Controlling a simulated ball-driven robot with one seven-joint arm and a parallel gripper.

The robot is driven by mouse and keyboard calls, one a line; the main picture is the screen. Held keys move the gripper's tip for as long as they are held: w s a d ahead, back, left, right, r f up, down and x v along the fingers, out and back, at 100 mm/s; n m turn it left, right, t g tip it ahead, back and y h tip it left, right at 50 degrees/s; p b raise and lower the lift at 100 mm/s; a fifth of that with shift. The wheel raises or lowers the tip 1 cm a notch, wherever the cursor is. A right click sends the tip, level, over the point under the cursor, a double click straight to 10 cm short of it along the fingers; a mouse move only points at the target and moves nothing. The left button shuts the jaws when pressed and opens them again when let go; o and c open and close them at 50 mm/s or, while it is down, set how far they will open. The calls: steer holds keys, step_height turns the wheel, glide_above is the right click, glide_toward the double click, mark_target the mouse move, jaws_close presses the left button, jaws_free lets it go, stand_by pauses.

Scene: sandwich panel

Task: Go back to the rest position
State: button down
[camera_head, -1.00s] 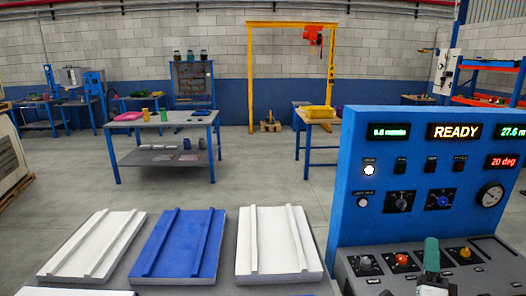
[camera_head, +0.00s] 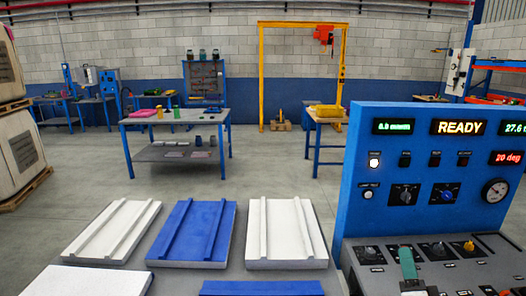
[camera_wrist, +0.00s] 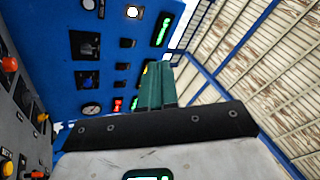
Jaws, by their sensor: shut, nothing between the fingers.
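My gripper (camera_head: 408,264) shows at the lower right of the head view, its green fingers together and empty. It is in front of the grey console (camera_head: 362,248) and hides part of its top. In the wrist view the green fingers of my gripper (camera_wrist: 160,66) point up, side by side, with nothing between them. The blue upright control panel (camera_head: 360,143) stands behind the console and reads READY and 20 deg. In the wrist view the panel (camera_wrist: 60,50) is tilted at the left.
A grey table (camera_head: 150,273) bears white (camera_head: 112,231) and blue panels (camera_head: 194,233) left of the console. A workbench (camera_head: 175,119), a yellow gantry frame (camera_head: 261,80) and a second bench (camera_head: 316,119) stand farther back. Grey floor (camera_head: 270,170) lies open between.

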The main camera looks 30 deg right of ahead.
steer(key=w+a+f+n+g+y+b, duration=0.1)
steer(key=a+f+n+g+y, duration=0.1)
steer(key=a+f+n+y, duration=0.2)
steer(key=a+f+n+g+y+b, duration=0.1)
steer(key=a+f+n+g+y, duration=0.1)
steer(key=a+f+n+y, duration=0.2)
steer(key=w+a+f+n+g+y+b, duration=0.1)
steer(key=a+f+n+y, duration=0.3)
steer(key=a+f, duration=0.5)
steer(key=shift+w+a+f+g+y, duration=0.1)
steer(key=shift+w+f+g+y, duration=0.15)
steer(key=shift+f, duration=0.35)
steer(key=shift+w+a+f+g+y, duration=0.1)
steer(key=shift+f+g, duration=0.25)
steer(key=shift+f, duration=0.25)
steer(key=s+a+f+n+g+y+b, duration=0.1)
steer(key=s+a+f+n+g, duration=0.3)
steer(key=s, duration=0.5)
steer(key=s+a+f+n+g+b, duration=0.1)
steer(key=s+a+f+n+g, duration=0.2)
steer(key=s, duration=0.6)
step_height(320, 180, down, 2)
steer(key=a+g, duration=0.2)
steer(key=g, duration=0.1)
steer(key=shift+s+a+n+g+y, duration=0.2)
steer(key=shift+s+n+g+y, duration=0.1)
steer(key=shift+n+g+y, duration=0.1)
